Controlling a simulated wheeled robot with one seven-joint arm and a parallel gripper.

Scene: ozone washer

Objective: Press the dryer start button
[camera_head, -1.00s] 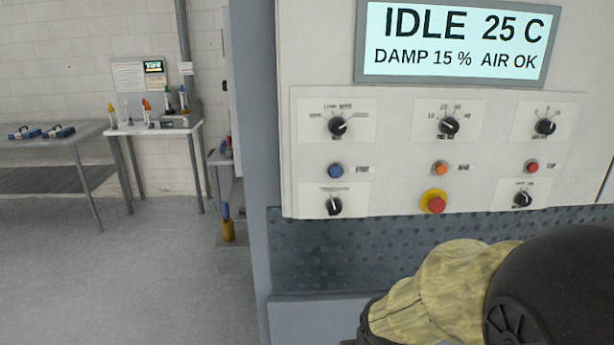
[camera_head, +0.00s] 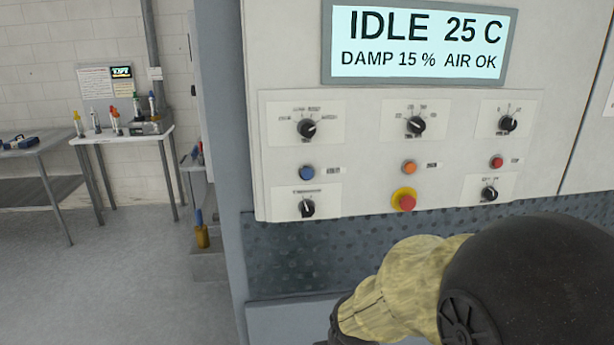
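The dryer's control panel (camera_head: 362,188) faces me. It has a blue round button (camera_head: 307,173) at left, an orange one (camera_head: 409,168) in the middle and a red one (camera_head: 497,162) at right. Their small labels are too blurred to read surely. The display (camera_head: 420,45) reads IDLE, 25 C, DAMP 15 %, AIR OK. My arm, with a yellowish cover and a black joint, fills the lower right, below the panel. My gripper's fingers are not in view. Nothing touches the buttons.
A red mushroom button on a yellow ring (camera_head: 404,201) sits below the orange button. Several black knobs surround the buttons. A dark textured strip (camera_head: 300,255) runs below the panel. Tables with small tools stand at the far left; floor (camera_head: 120,285) there is clear.

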